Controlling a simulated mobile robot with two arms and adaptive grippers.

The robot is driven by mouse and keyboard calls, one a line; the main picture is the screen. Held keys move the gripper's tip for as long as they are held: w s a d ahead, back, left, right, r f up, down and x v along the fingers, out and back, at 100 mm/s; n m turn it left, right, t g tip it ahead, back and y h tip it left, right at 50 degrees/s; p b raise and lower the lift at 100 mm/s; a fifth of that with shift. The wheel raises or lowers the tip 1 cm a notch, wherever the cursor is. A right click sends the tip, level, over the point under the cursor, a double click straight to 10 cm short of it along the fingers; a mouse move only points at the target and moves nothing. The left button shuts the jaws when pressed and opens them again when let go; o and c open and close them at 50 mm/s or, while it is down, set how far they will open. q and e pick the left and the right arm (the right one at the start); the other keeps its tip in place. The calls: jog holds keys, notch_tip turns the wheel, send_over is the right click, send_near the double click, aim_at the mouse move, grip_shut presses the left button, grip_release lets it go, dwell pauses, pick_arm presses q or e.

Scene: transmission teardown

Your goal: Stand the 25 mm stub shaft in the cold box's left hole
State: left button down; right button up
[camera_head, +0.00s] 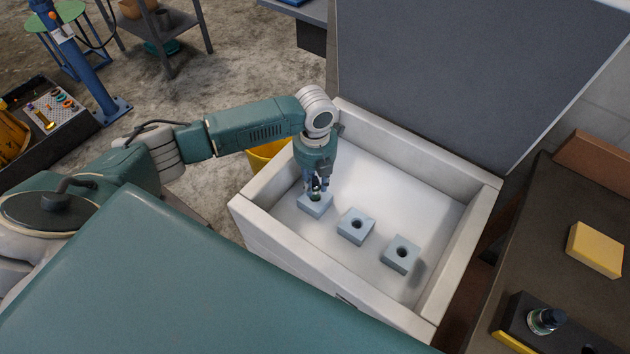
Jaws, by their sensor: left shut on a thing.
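The cold box (285,264) is a white open chest with its grey lid (450,75) raised at the back. Three pale blue-grey blocks with round holes stand in a row on its floor: the left block (312,210), the middle block (346,232) and the right block (394,263). My left gripper (317,190) points down into the box, right at the left block's hole. It is shut on the stub shaft, which is mostly hidden between the fingers. I cannot tell how deep the shaft sits in the hole. The middle and right holes look empty. My right gripper is out of view.
The box walls stand close around my left arm. On the right, a dark bench holds a yellow block (596,249) and a dark cylindrical part (546,320) in a holder. The box floor right of the blocks is clear.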

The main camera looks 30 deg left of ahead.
pick_arm(q)
jog(key=shift+f+b, duration=0.35)
jog(key=shift+f, duration=0.45)
jog(key=shift+f+b, duration=0.4)
jog(key=shift+f, duration=0.5)
jog(key=c, duration=1.4)
grip_release()
jog(key=shift+o, duration=0.2)
jog(key=shift+r, duration=0.1)
notch_tip(320, 180, up, 12)
jog(key=shift+f, duration=0.1)
